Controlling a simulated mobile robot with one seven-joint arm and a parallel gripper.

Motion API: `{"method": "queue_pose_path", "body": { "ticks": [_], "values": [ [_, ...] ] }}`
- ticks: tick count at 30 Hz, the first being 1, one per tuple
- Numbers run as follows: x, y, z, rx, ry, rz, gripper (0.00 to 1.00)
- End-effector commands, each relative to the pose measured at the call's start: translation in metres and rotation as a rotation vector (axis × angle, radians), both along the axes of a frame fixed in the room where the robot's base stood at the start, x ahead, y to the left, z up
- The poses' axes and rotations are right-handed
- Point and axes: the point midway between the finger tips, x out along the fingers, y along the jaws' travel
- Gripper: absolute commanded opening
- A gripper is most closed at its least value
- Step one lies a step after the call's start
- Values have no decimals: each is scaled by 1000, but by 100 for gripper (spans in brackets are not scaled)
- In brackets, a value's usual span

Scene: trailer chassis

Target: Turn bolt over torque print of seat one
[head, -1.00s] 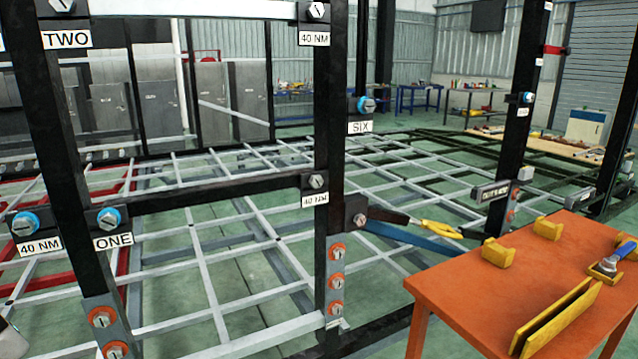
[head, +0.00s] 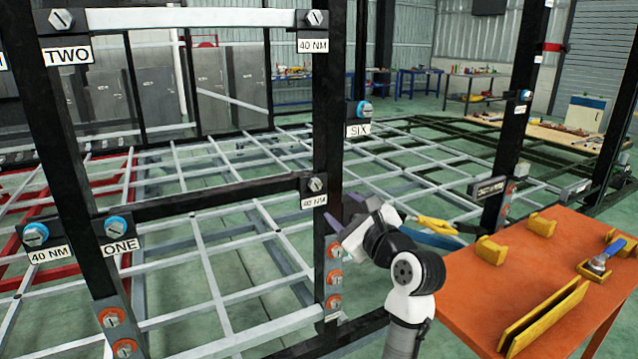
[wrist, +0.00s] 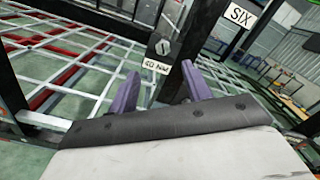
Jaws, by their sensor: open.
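The ONE plate (head: 121,245) hangs under a blue-collared bolt (head: 118,226) on the left post. A crossbar runs from there to the middle post, where a plain grey slotted bolt (head: 316,184) sits over a 40 NM print (head: 313,201). That bolt (wrist: 163,47) and print (wrist: 157,67) also show in the wrist view, ahead of my fingers. Another 40 NM print (head: 50,254) lies left of ONE, under a blue-collared bolt (head: 35,235). My gripper (head: 345,222) is open and empty, beside the middle post and below and right of the grey bolt. Its purple fingers (wrist: 160,72) are spread apart.
Orange bolts (head: 334,278) line the lower middle post. An orange table (head: 555,262) with yellow holders and a blue-handled tool (head: 600,260) stands at right. The TWO plate (head: 68,52) and SIX plate (head: 358,130) are higher up. The lattice floor frame lies behind.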

Motion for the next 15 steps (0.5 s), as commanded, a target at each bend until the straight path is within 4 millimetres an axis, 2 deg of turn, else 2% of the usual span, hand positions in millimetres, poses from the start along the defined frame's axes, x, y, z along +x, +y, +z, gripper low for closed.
{"method": "queue_pose_path", "body": {
  "ticks": [3,7,15],
  "values": [
    [1,-10,-4,46,46,2,49],
    [11,-5,-3,52,50,4,49],
    [60,21,-1,49,49,4,49]
  ]
}}
